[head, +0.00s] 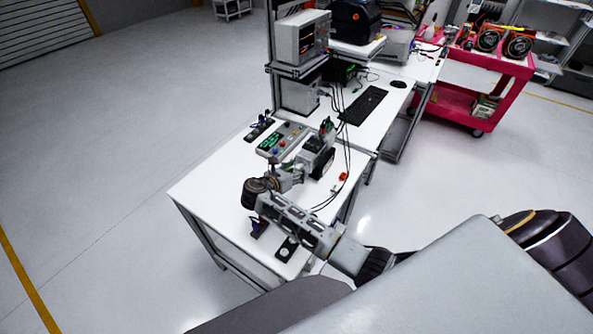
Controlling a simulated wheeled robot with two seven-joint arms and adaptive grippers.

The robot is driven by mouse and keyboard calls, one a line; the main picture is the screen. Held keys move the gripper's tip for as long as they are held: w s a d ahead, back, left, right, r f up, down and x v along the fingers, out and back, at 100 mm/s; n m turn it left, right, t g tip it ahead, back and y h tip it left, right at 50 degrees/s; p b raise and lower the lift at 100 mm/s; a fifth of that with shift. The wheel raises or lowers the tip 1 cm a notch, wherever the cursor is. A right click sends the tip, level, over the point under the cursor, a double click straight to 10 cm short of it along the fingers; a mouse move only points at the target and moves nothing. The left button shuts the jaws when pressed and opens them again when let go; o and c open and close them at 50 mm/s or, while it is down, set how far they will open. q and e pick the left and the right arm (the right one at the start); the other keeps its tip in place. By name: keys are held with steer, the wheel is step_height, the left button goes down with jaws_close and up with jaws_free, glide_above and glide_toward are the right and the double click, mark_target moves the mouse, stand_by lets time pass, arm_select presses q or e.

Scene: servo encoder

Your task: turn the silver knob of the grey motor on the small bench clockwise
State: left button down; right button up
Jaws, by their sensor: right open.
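The small white bench (200,192) stands in the middle of the head view. A grey device with dark parts, seemingly the grey motor (317,146), stands on it right of centre. My right arm reaches in from the lower right over the bench and bends at the wrist toward the motor. My right gripper (298,170) is open, close to the motor's near left side. I cannot tell whether its fingers touch the motor or are around the knob. The silver knob cannot be made out; the gripper may hide it. My left gripper is not in view.
A panel with coloured buttons (281,139) lies behind the gripper. Small dark fixtures (287,249) sit at the bench's front and back edges. Black cables hang down to the bench on the right. A box-shaped instrument (302,37) stands on a shelf behind. The bench's left part is clear.

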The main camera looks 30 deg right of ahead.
steer(key=shift+c, duration=0.3)
steer(key=c, duration=0.9)
steer(key=shift+c, duration=0.2)
